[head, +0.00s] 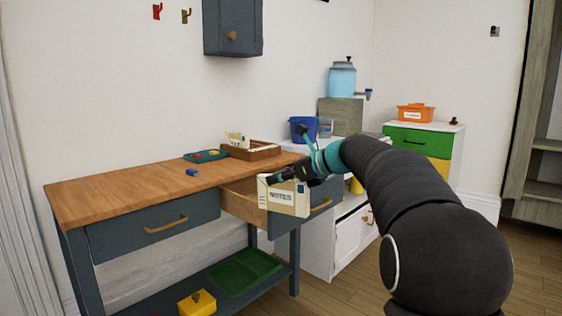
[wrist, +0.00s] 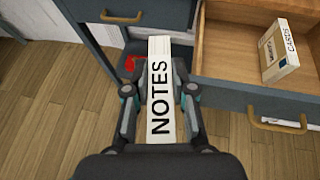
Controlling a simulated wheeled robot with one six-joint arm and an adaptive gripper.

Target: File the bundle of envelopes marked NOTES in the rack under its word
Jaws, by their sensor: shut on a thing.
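My gripper (head: 296,174) is shut on a cream bundle of envelopes (head: 285,198) and holds it in the air in front of the desk, by the open drawer (head: 239,205). In the wrist view the bundle (wrist: 159,100) stands between the two fingers, and its white edge reads NOTES. A brown wooden rack (head: 262,152) sits on the desk top at the back right, with a pale bundle (head: 237,140) standing at its left end. The rack's words are too small to read. In the wrist view the open drawer (wrist: 230,62) holds a bundle marked CARDS (wrist: 284,50).
A teal tray (head: 206,156) and a small blue object (head: 192,172) lie on the desk top (head: 120,188), whose front left is clear. A green tray (head: 244,273) and yellow box (head: 197,303) are on the lower shelf. A blue bucket (head: 302,129) stands behind my arm.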

